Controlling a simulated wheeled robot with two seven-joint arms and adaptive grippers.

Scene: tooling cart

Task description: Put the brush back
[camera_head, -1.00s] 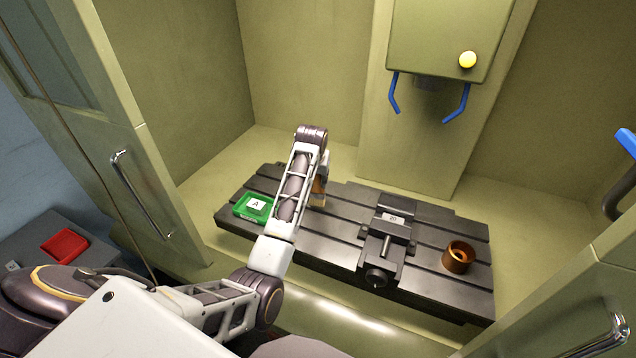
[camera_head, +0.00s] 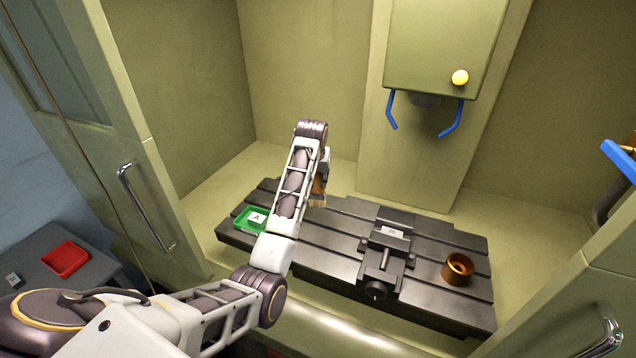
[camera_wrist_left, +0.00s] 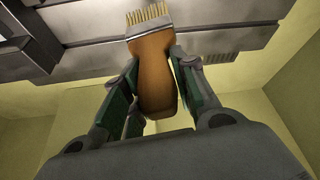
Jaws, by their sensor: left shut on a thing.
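The brush has an orange-brown handle and pale bristles. In the left wrist view the brush (camera_wrist_left: 155,75) sits between the green-padded fingers of my left gripper (camera_wrist_left: 153,72), shut on its handle, bristles pointing away from the palm. In the head view the brush's bristles (camera_head: 317,202) point down above the slotted machine table, just right of my forearm. My left gripper (camera_head: 321,182) there is mostly hidden behind my arm. A green tray (camera_head: 240,226) with an "A" card is on the table's left end, partly behind my arm. My right gripper is not in view.
A vise (camera_head: 385,262) stands mid-table and a brown ring-shaped part (camera_head: 458,269) at the right. A red tray (camera_head: 66,259) lies on the grey cart (camera_head: 40,252) at the left. A spindle head (camera_head: 440,50) with blue handles hangs above. Open cabinet doors flank the opening.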

